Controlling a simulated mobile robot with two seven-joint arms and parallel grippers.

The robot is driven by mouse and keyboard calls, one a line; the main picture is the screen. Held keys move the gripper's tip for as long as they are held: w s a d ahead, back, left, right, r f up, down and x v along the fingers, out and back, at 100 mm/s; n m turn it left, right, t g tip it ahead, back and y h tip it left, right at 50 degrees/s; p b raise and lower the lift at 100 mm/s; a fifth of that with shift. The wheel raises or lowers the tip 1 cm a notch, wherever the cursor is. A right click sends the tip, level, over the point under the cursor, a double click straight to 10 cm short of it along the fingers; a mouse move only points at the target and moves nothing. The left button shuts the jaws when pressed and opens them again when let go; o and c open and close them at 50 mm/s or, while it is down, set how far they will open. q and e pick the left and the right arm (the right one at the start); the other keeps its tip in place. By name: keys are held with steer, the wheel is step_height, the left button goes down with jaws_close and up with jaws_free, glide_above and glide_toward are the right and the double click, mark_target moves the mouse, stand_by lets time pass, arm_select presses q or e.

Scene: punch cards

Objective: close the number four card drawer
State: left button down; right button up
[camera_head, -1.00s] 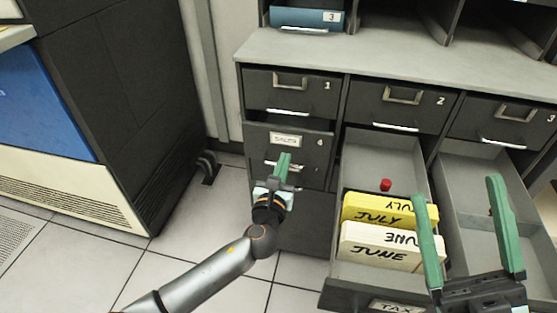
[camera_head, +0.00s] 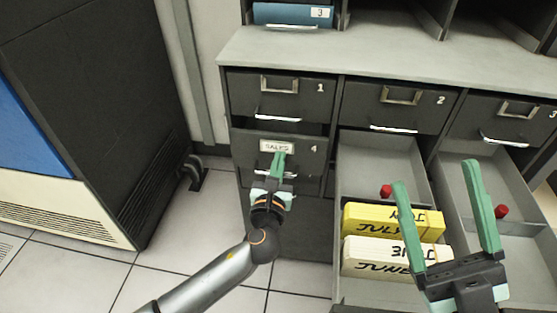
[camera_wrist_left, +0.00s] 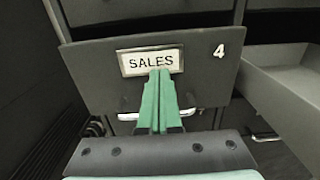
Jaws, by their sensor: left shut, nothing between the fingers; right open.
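The number four drawer (camera_head: 307,170) is the dark grey one with a SALES label, below drawer 1. It stands slightly out, with a dark gap along its top edge. In the left wrist view its front (camera_wrist_left: 95,80) fills the middle. My left gripper (camera_head: 280,155) is shut and empty. Its tips are at the front, over the lower edge of the label (camera_wrist_left: 130,63); I cannot tell whether they touch. The drawer's handle is partly hidden behind the fingers. My right gripper (camera_head: 435,177) is open and empty, above the open drawers at the right.
An open drawer (camera_head: 375,160) right of drawer four holds a red object (camera_head: 386,190), a yellow JULY block (camera_head: 365,222) and a white JUNE block (camera_head: 370,258). Another open drawer (camera_head: 525,230) holds a red object (camera_head: 501,211). A dark machine (camera_head: 90,90) stands left, with clear floor between.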

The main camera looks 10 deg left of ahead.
mark_target(281, 146)
arm_select(q)
steer(key=w, duration=0.4)
steer(key=shift+w, duration=0.3)
steer(key=shift+w+a+r, duration=0.1)
steer(key=shift+a+r, duration=0.05)
steer(key=shift+r, duration=0.1)
arm_select(e)
steer(key=shift+s, duration=0.2)
steer(key=shift+s, duration=0.1)
